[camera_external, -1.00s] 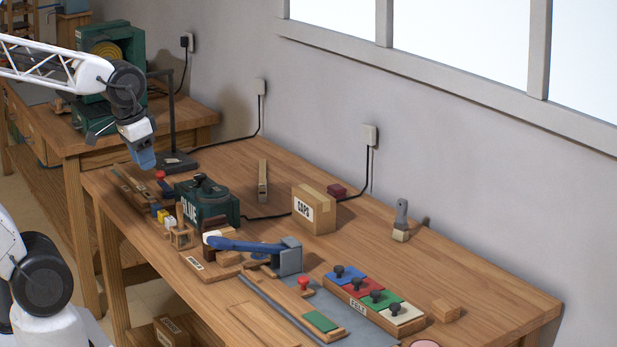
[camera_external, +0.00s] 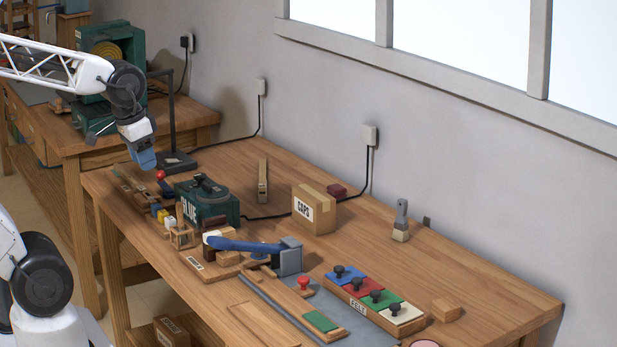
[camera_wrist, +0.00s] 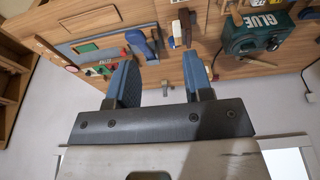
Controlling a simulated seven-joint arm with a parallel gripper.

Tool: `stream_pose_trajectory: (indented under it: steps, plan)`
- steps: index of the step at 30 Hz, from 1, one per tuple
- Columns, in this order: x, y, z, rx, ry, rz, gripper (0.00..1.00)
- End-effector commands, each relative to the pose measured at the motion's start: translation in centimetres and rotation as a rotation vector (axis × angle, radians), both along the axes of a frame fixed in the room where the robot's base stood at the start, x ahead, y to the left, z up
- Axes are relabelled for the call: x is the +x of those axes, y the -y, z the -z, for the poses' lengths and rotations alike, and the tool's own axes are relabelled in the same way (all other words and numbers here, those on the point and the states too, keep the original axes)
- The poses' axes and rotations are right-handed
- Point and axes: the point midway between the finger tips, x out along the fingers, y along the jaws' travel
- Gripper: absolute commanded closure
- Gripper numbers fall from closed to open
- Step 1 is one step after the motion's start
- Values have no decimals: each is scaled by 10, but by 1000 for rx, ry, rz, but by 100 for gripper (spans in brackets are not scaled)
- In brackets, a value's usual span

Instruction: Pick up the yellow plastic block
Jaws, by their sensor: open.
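The small yellow block (camera_external: 162,215) sits near the left front edge of the workbench, between a dark blue block and a white block, in front of the green GLUE box (camera_external: 207,204). My gripper (camera_external: 143,163) is above and to the left of it in the external view, well apart from it, with blue fingers pointing down. In the wrist view my gripper (camera_wrist: 160,70) is open, with nothing between the fingers. The GLUE box also shows at upper right there (camera_wrist: 256,34). I cannot make out the yellow block clearly in the wrist view.
A wooden holder (camera_external: 182,237) stands close to the small blocks. A blue-handled lever tool (camera_external: 245,245) and a CAPS carton (camera_external: 314,208) lie further right. A black stand (camera_external: 172,120) rises behind my gripper. The bench's right end has free wood.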

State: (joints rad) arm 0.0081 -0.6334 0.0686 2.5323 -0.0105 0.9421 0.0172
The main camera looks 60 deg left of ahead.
Motion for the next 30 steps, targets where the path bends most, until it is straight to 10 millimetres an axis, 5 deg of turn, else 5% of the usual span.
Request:
stream_pose_trajectory:
  steps: [8,14,30]
  plan:
    - [3,-4,1,13,8,12,53]
    - [18,-24,7,90,53,85,53]
    - [88,-140,38,590,185,611,53]
